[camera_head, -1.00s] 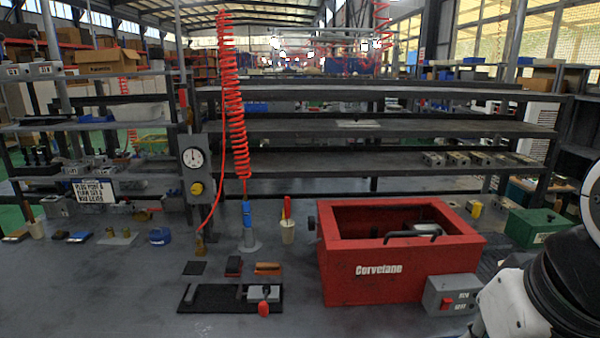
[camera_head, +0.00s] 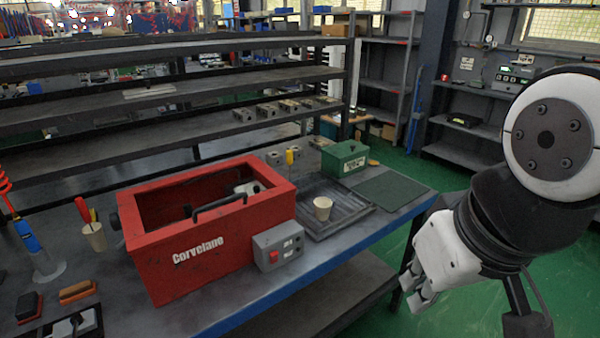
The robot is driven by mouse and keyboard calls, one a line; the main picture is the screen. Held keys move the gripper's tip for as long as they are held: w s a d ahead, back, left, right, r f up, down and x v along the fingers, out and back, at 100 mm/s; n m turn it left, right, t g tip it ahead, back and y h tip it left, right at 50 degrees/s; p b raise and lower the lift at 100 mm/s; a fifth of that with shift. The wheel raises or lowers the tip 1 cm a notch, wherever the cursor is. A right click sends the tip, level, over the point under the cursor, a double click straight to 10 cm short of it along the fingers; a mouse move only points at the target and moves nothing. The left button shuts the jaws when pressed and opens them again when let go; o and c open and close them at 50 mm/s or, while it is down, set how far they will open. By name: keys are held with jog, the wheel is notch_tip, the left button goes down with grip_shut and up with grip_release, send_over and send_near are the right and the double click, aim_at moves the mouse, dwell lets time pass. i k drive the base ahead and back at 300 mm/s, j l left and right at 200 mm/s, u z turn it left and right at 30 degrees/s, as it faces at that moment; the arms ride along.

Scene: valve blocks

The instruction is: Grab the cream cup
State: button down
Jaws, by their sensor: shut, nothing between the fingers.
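A small cream cup (camera_head: 322,209) stands upright on a dark ribbed tray (camera_head: 352,222), just right of the red box. It appears empty of tools. My gripper (camera_head: 417,290) hangs at the right, off the table's right edge, fingers pointing down. It is shut and empty, to the right of the cup on the tray and apart from it.
The red box (camera_head: 215,262) with a black handle and a grey switch box (camera_head: 279,245) stand left of the tray. A green box (camera_head: 345,158) and a green mat (camera_head: 391,192) lie behind and right of it. Dark shelves run along the back. Green floor is open at right.

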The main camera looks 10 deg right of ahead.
aim_at(321, 205)
jog(key=i+j+z, duration=0.9)
